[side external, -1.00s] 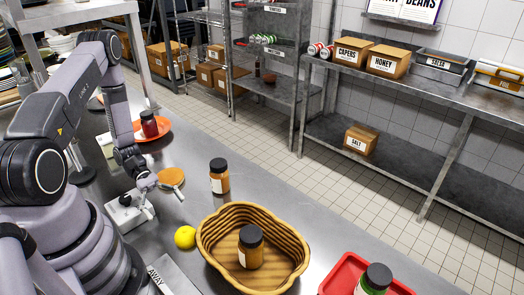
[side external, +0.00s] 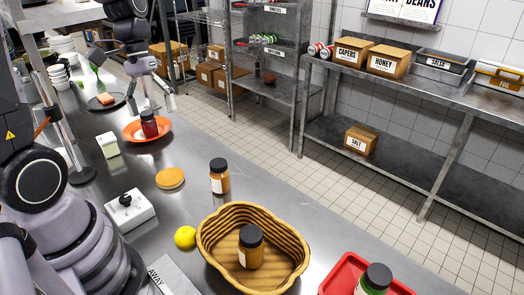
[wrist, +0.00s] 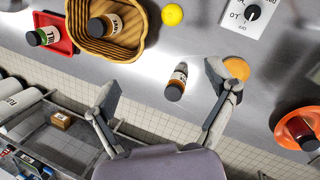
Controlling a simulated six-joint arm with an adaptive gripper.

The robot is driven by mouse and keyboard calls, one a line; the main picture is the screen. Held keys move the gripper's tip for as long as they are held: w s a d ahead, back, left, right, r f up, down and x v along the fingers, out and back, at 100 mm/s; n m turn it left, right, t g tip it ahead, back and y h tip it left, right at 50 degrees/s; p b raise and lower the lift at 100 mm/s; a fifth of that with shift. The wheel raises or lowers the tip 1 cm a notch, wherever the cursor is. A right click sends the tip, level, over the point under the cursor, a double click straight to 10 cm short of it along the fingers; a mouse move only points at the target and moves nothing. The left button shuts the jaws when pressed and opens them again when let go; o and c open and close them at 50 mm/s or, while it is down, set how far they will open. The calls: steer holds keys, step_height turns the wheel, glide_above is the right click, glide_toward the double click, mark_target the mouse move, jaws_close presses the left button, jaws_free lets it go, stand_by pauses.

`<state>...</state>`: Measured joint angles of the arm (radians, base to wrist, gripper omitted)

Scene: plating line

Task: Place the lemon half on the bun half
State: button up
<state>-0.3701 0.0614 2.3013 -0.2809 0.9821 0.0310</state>
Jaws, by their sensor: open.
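The yellow lemon half (side external: 185,237) lies on the steel counter just left of the wicker basket. It also shows at the top of the wrist view (wrist: 172,14). The bun half (side external: 170,178), a flat golden-brown disc, lies on the counter farther back, with nothing on it. In the wrist view the bun half (wrist: 237,68) is partly hidden behind my right-hand finger. My gripper (side external: 156,104) is open and empty, raised above the counter behind the orange plate, apart from both the lemon half and the bun half. Its spread fingers show in the wrist view (wrist: 162,80).
The wicker basket (side external: 208,258) holds a brown jar (side external: 251,247). Another jar (side external: 219,176) stands right of the bun half. A white control box (side external: 131,211) is at left. The orange plate (side external: 132,134) bears a red jar (side external: 149,125). A red tray (side external: 338,281) holds a green jar.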

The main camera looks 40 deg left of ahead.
steer(key=s+d+r+m+t+y, duration=0.2)
steer(key=s+r+m, duration=0.1)
steer(key=r, duration=0.2)
steer(key=shift+s+d+r+t, duration=0.15)
steer(key=shift+d+r+t, duration=0.15)
steer(key=shift+d+r, duration=0.1)
steer(key=shift+o, duration=0.3)
steer(key=s+d+r+m+t+y, duration=0.1)
steer(key=s+r+m+t, duration=0.1)
steer(key=s+r+t, duration=0.1)
steer(key=shift+s+d+r+m+t, duration=0.35)
steer(key=shift+s+r, duration=0.2)
steer(key=shift+s, duration=0.4)
steer(key=shift+o, duration=0.5)
steer(key=shift+s+r, duration=0.1)
steer(key=shift+s, duration=0.05)
